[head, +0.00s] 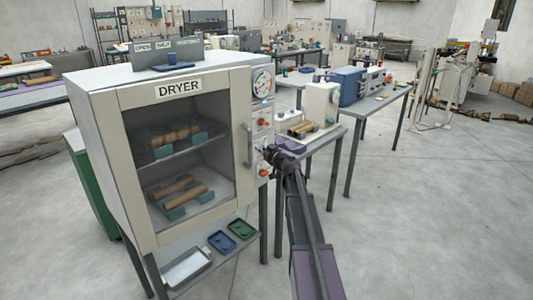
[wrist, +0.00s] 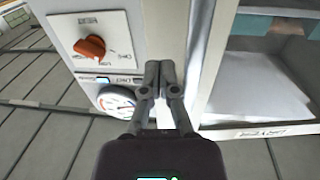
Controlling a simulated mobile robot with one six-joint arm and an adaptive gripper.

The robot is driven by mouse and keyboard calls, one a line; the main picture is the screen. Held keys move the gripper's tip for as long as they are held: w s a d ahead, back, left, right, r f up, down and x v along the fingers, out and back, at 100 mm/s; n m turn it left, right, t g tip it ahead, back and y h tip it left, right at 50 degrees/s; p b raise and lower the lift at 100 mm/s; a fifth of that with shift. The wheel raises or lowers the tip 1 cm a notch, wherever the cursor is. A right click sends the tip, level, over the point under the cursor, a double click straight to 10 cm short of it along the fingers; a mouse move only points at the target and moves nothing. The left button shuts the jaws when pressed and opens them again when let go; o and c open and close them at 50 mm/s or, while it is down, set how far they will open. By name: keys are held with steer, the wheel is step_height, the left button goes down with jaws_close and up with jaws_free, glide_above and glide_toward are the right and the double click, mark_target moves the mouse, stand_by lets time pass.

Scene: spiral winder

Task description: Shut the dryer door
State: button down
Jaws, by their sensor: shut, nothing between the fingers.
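The dryer (head: 92,140) is a pale cabinet at the left of the head view. Its door (head: 178,92) has a cream frame, a large window and an upright handle (head: 249,146) on the right side. The door lies against or very near the cabinet front; I cannot tell whether it is fully flush. My gripper (head: 268,151) is at the control panel, right of the handle. In the wrist view my gripper (wrist: 160,66) is shut and empty, its fingertips over the strip between the panel and the door frame (wrist: 211,55). Contact is unclear.
The panel carries a gauge (wrist: 118,102) and an orange knob (wrist: 90,47). Brown tubes (head: 180,187) lie on holders inside. Trays (head: 187,267) sit on the shelf below. A table with a cream machine (head: 321,103) stands to the right. The floor at right is open.

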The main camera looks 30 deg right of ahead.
steer(key=shift+x, duration=2.35)
steer(key=w+a+n+y, duration=0.1)
steer(key=w+a+y, duration=0.1)
steer(key=w, duration=0.6)
steer(key=shift+r+n+g+y, duration=0.25)
steer(key=shift+n+g+y, duration=0.05)
steer(key=shift+g+y, duration=0.1)
steer(key=shift+w+r, duration=0.1)
steer(key=shift+w, duration=0.15)
steer(key=v, duration=1.5)
steer(key=shift+s+a, duration=0.2)
steer(key=shift+s, duration=0.25)
